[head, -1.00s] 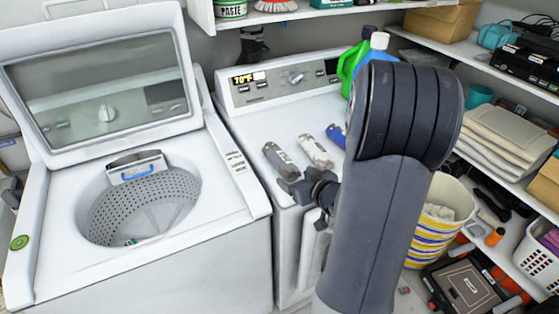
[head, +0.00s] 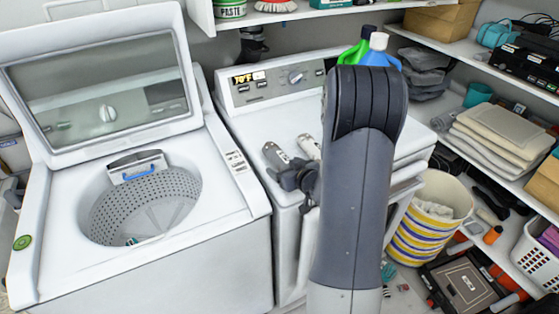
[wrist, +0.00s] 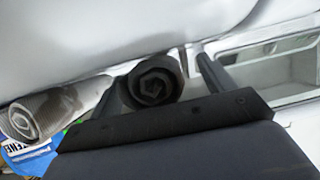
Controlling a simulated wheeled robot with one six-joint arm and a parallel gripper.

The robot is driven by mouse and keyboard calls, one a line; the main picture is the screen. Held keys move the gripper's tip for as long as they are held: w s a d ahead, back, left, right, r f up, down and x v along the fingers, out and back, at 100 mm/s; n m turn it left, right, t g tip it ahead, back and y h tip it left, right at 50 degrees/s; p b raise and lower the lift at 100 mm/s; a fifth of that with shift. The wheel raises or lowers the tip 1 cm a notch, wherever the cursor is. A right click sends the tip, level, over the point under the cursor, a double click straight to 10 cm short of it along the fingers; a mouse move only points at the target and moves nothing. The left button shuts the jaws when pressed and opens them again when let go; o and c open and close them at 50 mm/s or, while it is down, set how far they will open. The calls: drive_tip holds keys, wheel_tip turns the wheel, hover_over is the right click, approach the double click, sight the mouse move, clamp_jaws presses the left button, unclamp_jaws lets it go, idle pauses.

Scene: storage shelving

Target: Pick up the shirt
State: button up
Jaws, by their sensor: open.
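Either may be the shirt; I cannot tell for sure. My gripper (head: 290,177) is just in front of the darker roll, at the dryer's front edge. In the wrist view, my gripper (wrist: 162,80) is open, and the dark roll's spiral end (wrist: 153,84) shows between its fingers, not gripped.
The open washer (head: 140,205) stands left of the dryer (head: 300,112). Green (head: 355,52) and blue (head: 377,52) bottles stand at its back. A striped basket (head: 413,232) holding pale cloth is to the right, beside a crowded shelf. Folded dark cloth (head: 424,78) lies behind.

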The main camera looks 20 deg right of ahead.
drive_tip(key=c, duration=1.1)
drive_tip(key=shift+c, duration=0.2)
